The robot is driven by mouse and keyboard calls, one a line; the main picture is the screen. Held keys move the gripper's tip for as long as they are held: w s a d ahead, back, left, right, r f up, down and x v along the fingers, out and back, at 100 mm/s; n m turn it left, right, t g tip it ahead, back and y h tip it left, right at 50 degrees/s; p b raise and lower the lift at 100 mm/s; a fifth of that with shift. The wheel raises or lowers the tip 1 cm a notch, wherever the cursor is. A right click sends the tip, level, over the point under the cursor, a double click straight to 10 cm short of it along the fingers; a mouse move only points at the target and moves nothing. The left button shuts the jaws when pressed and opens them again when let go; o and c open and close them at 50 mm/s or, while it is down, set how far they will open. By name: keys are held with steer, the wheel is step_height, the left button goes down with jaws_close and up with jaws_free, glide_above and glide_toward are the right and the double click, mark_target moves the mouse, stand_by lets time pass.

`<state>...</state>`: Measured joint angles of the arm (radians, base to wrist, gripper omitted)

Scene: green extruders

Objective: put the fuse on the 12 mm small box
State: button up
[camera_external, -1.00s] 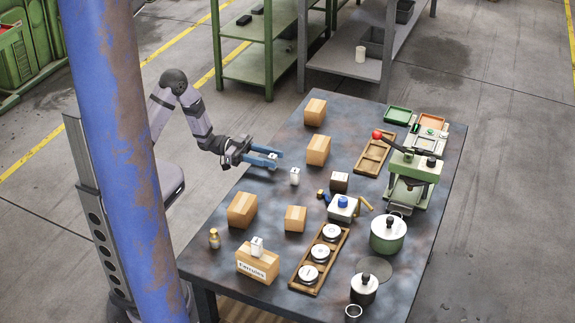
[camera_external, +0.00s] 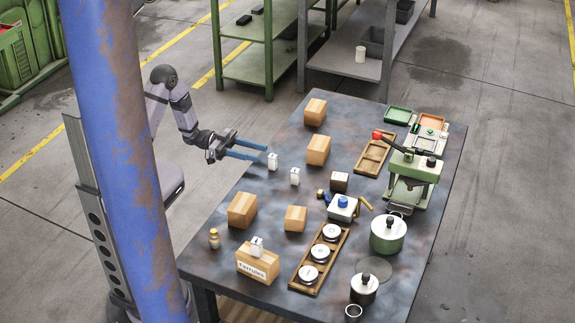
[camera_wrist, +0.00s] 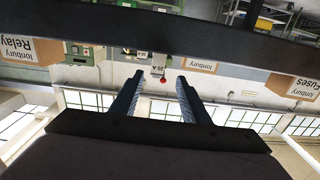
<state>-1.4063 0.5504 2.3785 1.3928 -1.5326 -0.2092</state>
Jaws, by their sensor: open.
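Several small white boxes are on the table in the outside view. One white box (camera_external: 272,161) stands at the near left edge, just beyond the tips of my gripper (camera_external: 262,152). A second white box (camera_external: 294,177) stands a little to its right. A third (camera_external: 257,243) sits on top of the carton marked Ferrules (camera_external: 257,265). Their print is too small there to tell which is the fuse or the 12 mm one. In the wrist view, a white box (camera_wrist: 157,66) with dark print shows upside down beyond my open, empty gripper (camera_wrist: 160,80).
Plain cartons (camera_external: 318,150) stand about the table. A green hand press (camera_external: 414,170) with a red knob stands at the right. A wooden tray (camera_external: 300,282) holds round items. A green pot (camera_external: 388,234) is at the front right.

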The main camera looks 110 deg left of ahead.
mark_target(276, 157)
steer(key=w, duration=0.3)
steer(key=shift+w+d, duration=0.35)
steer(key=shift+w+a+r, duration=0.1)
steer(key=shift+w+r, duration=0.05)
steer(key=shift+w, duration=1.7)
steer(key=shift+w+a+r, duration=0.1)
steer(key=shift+w+r, duration=0.05)
steer(key=shift+w, duration=1.7)
jaws_close()
steer(key=shift+r, duration=0.1)
step_height(276, 157, up, 10)
steer(key=p, duration=0.2)
